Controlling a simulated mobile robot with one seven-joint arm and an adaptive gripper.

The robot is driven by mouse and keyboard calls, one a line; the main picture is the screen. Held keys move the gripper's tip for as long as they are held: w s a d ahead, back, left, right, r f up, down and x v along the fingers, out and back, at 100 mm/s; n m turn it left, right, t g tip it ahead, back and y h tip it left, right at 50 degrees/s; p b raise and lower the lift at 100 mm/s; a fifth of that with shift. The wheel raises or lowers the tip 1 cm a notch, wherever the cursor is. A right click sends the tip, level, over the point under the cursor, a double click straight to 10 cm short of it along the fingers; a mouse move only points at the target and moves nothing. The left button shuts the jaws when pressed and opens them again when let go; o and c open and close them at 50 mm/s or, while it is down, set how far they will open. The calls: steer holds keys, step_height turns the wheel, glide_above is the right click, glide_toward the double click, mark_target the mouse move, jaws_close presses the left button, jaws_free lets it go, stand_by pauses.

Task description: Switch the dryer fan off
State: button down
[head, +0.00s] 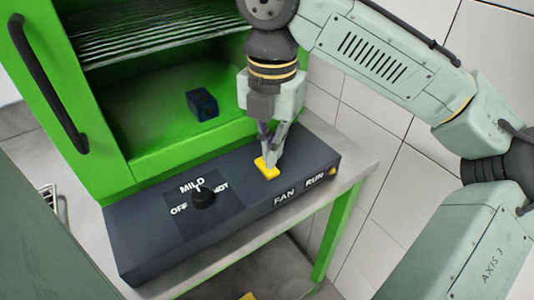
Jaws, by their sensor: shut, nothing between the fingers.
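The dryer's dark control panel (150,245) lies along the front of the green cabinet. A yellow fan switch (264,171) sits on its top face, above the printed word FAN (284,198). My gripper (270,157) points down with its fingers shut and empty. Its tips are right at the yellow switch and partly cover it; I cannot tell whether they touch it. A yellow-orange lamp (333,171) shows beside the word RUN. I cannot tell clearly whether it is lit.
A black knob (203,197) marked OFF, MILD and HOT is left of the switch. The green cabinet (110,170) stands open behind, with a wire shelf (150,30) and a small dark blue block (202,104) inside. A white tiled wall (385,160) is at the right.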

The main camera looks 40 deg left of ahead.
mark_target(271, 171)
steer(key=shift+r+p, duration=2.25)
steer(key=shift+p, duration=0.05)
steer(key=shift+f, duration=0.1)
